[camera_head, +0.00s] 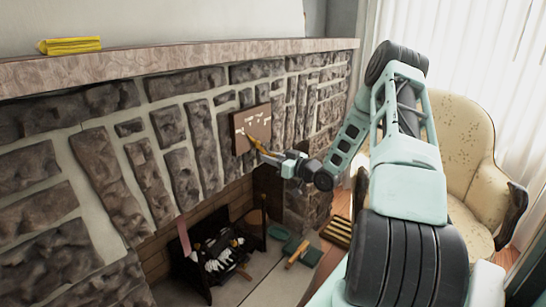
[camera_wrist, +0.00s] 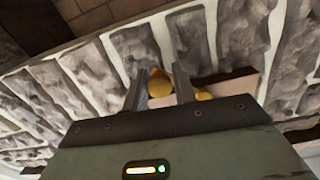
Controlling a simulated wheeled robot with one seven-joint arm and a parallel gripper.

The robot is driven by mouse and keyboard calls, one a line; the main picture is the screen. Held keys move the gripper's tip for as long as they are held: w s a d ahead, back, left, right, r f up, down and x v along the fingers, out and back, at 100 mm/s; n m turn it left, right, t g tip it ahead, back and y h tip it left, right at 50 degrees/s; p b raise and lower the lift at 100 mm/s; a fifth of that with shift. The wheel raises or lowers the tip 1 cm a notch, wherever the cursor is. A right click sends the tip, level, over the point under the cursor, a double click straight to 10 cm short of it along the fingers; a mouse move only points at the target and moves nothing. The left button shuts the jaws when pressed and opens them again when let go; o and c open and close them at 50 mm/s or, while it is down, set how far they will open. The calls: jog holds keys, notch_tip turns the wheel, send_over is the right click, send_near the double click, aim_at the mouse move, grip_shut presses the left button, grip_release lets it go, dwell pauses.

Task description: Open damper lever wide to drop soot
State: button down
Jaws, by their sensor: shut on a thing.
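The damper lever (camera_head: 254,142) is a brass-yellow handle on a brown plate (camera_head: 262,122) with pale markings, fixed to the stone wall above the fireplace opening. It points down and to the right toward my gripper (camera_head: 267,155). In the wrist view, the lever's rounded yellow knob (camera_wrist: 159,82) sits between the two dark fingers of my gripper (camera_wrist: 159,88), which is shut on it. More of the yellow part shows just right of the right finger. The lever's pivot is too small to make out.
A stone fireplace wall (camera_head: 165,125) stands close behind my gripper. The mantel (camera_head: 200,57) above carries a yellow block (camera_head: 69,45). The firebox holds a dark grate with white logs (camera_head: 217,252). A cream armchair (camera_head: 465,140) stands at right. A green dustpan-like thing (camera_head: 297,250) lies on the floor.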

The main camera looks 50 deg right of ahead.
jog(key=a+m+p, duration=0.1)
jog(key=m, duration=0.2)
jog(key=a+f+m+p, duration=0.1)
jog(key=m, duration=0.1)
jog(key=shift+s+a+p, duration=0.1)
jog(key=shift+a+p, duration=0.2)
jog(key=shift+a, duration=0.05)
jog(key=a+m+p, duration=0.1)
jog(key=m, duration=0.1)
jog(key=a+m+p, duration=0.1)
jog(key=m, duration=0.1)
jog(key=shift+s+a+m, duration=0.1)
jog(key=shift+a+m, duration=0.2)
jog(key=shift+a, duration=0.1)
jog(key=a+m+p, duration=0.1)
jog(key=m, duration=0.1)
jog(key=a+m+p, duration=0.1)
jog(key=m, duration=0.1)
jog(key=shift+s+a+r+p, duration=0.1)
jog(key=shift+a+r+p, duration=0.25)
jog(key=shift+p, duration=0.05)
jog(key=shift+s+a+r+m+p, duration=0.1)
jog(key=shift+a+r+m+p, duration=0.25)
jog(key=shift+m, duration=0.55)
jog(key=shift+a+r+m+p, duration=0.2)
jog(key=shift+a+m+p, duration=0.2)
jog(key=shift+m, duration=0.5)
